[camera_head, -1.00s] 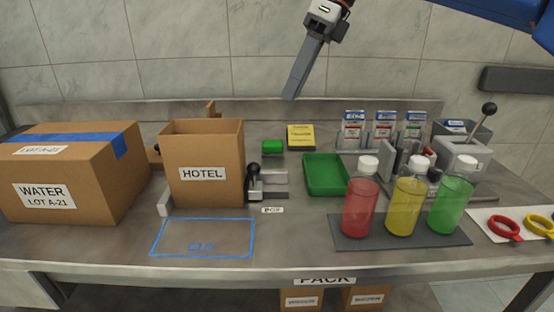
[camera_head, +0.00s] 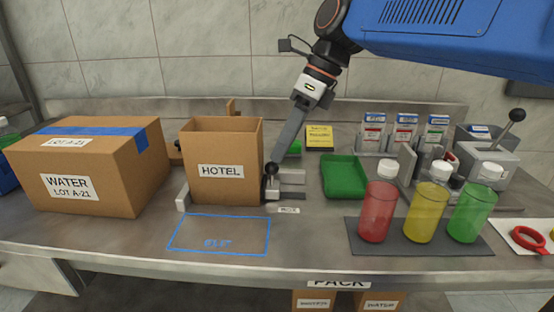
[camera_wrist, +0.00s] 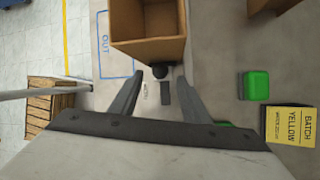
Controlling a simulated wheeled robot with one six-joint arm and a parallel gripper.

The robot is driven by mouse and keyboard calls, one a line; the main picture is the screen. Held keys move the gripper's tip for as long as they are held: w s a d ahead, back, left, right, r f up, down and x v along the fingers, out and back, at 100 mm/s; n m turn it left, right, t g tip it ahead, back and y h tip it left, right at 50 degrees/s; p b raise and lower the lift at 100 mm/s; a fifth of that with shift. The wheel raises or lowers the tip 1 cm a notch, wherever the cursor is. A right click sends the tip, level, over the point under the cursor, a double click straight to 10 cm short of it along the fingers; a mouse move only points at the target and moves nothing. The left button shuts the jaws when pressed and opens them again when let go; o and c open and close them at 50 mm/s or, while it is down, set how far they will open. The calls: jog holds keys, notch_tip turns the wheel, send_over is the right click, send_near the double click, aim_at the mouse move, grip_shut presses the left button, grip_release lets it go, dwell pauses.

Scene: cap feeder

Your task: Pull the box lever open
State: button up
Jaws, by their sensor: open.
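The box lever (camera_head: 271,172) is a short dark lever with a round black knob, on a small grey fixture right beside the box marked HOTEL. It stands about upright. My gripper (camera_head: 275,159) reaches down from above, its fingertips close to the knob. In the wrist view, my gripper (camera_wrist: 162,74) is open, with one finger on each side of the lever's black knob (camera_wrist: 159,71). Nothing is held. Whether the fingers are down at knob height or above it I cannot tell. The open HOTEL box (camera_head: 222,186) stands upright; its wall also shows in the wrist view (camera_wrist: 150,49).
A closed WATER box (camera_head: 105,190) stands at the left. A green tray (camera_head: 345,178) and red, yellow and green bottles (camera_head: 426,215) are to the right. The blue OUT outline (camera_head: 218,234) in front is empty.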

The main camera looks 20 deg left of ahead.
aim_at(271, 178)
jog(key=shift+x, duration=2.1)
